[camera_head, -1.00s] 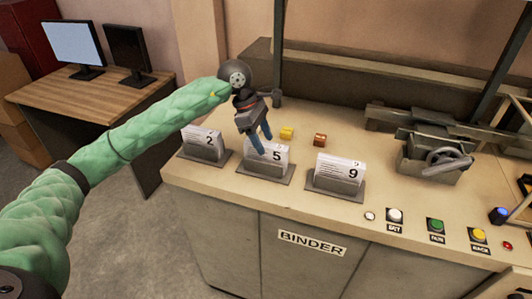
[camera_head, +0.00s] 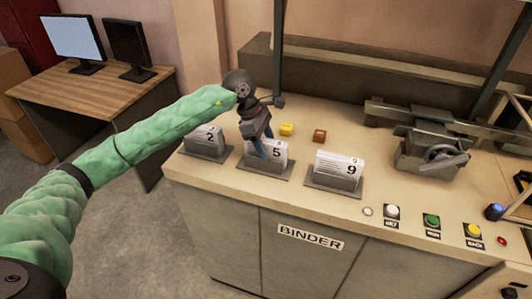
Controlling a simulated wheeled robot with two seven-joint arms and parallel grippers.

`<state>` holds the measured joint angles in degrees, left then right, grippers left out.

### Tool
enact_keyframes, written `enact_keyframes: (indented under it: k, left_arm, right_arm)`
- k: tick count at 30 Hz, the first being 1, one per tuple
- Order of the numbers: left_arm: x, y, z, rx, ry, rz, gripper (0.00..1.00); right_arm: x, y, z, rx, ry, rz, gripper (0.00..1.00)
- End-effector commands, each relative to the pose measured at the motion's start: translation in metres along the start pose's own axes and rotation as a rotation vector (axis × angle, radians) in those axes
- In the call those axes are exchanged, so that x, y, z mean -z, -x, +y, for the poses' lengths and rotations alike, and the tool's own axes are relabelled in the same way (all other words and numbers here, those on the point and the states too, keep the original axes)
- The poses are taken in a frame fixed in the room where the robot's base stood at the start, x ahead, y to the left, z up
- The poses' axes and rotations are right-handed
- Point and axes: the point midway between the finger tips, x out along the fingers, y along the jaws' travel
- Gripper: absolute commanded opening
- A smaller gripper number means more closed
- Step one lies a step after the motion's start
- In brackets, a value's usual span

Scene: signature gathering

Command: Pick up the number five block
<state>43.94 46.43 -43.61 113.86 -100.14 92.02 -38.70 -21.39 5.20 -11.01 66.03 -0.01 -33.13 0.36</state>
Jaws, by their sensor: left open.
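The number five block (camera_head: 278,153) is a white stack marked "5" in a dark grey holder (camera_head: 264,169) on the binder counter. My left gripper (camera_head: 265,153) points down at the block's left side with its blue fingers apart. The fingers overlap the block in view, and I cannot tell whether they touch it. My right gripper is not in view.
The number two block (camera_head: 208,135) stands to the left and the number nine block (camera_head: 340,166) to the right, each in a holder. Coloured buttons (camera_head: 431,221) line the front right, below a clamp device (camera_head: 434,155).

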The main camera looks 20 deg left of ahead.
Motion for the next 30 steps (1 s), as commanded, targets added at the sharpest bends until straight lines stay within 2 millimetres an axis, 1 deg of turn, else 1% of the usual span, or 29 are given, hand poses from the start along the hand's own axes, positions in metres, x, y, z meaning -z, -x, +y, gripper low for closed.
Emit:
enact_keyframes:
  k: [8, 11, 12, 16, 17, 23, 28, 30]
  left_arm:
    - [0.0008, -0.0017, -0.0001, 0.0, 0.0, 0.0, 0.53]
    - [0.0005, -0.0011, -0.0001, 0.0, 0.0, 0.0, 0.35]
    - [0.0005, -0.0011, -0.0001, 0.0, 0.0, 0.0, 0.27]
    - [0.0005, -0.0011, -0.0001, 0.0, 0.0, 0.0, 0.01]
    - [0.0003, -0.0007, 0.0, 0.0, 0.0, 0.0, 0.0]
    - [0.0002, -0.0004, 0.0001, 0.0, 0.0, 0.0, 0.0]
    - [-0.0013, 0.0032, 0.0001, -0.001, 0.0, 0.0, 0.0]
    - [-0.0016, 0.0038, 0.0006, -0.002, -0.001, 0.0, 0.0]
  right_arm:
    - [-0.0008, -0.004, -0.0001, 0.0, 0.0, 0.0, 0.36]
    - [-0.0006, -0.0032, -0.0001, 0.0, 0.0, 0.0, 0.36]
    - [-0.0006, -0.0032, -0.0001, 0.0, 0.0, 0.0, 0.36]
    - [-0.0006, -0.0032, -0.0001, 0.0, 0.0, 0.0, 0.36]
    - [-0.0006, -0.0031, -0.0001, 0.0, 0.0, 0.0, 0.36]
    - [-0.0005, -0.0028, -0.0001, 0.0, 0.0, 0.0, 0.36]
    - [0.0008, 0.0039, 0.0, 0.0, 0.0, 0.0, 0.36]
    - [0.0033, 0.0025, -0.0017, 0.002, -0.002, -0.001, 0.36]
